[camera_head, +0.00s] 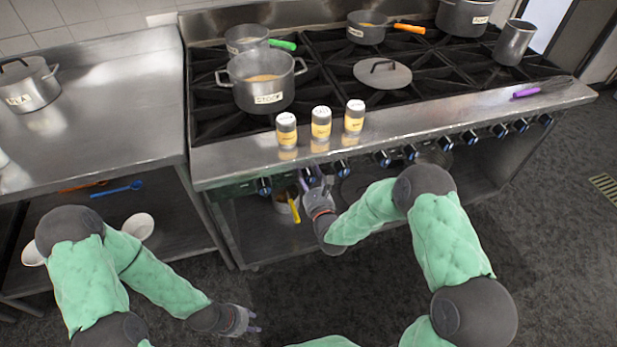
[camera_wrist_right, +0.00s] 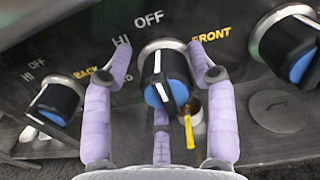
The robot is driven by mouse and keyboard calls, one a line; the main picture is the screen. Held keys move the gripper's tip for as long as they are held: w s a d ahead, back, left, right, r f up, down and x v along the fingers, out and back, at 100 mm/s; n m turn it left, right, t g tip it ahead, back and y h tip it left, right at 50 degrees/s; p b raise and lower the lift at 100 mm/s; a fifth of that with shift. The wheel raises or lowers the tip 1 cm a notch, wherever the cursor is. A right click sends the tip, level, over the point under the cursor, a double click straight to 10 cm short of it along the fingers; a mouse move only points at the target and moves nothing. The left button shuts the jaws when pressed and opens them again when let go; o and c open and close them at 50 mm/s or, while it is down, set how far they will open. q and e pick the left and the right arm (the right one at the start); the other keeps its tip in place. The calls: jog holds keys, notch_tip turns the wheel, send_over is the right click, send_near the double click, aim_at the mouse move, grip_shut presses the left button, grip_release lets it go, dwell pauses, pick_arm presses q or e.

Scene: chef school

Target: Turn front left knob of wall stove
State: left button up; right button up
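The wall stove (camera_head: 390,120) has a row of black and blue knobs along its front. In the right wrist view, a knob (camera_wrist_right: 166,76) with FRONT printed at its upper right sits between the two lilac fingers of my right gripper (camera_wrist_right: 160,55). The fingers are spread, one on each side, with a gap visible to the knob. OFF is printed above it. In the head view, my right gripper (camera_head: 315,182) is at the stove's left front and partly hides this knob. My left gripper (camera_head: 250,319) is low over the floor, with its fingers apart and empty.
Neighbouring knobs sit left (camera_wrist_right: 55,104) and right (camera_wrist_right: 287,46), the left one near BACK. Three shakers (camera_head: 321,122) stand on the stove's front ledge. A stock pot (camera_head: 262,85) and other pans are on the burners. A steel counter (camera_head: 100,105) adjoins on the left.

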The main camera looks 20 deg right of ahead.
jog(key=shift+d+f, duration=0.1)
jog(key=shift+s, duration=0.2)
jog(key=s, duration=1.1)
jog(key=shift+s+d, duration=0.2)
jog(key=shift+s, duration=0.1)
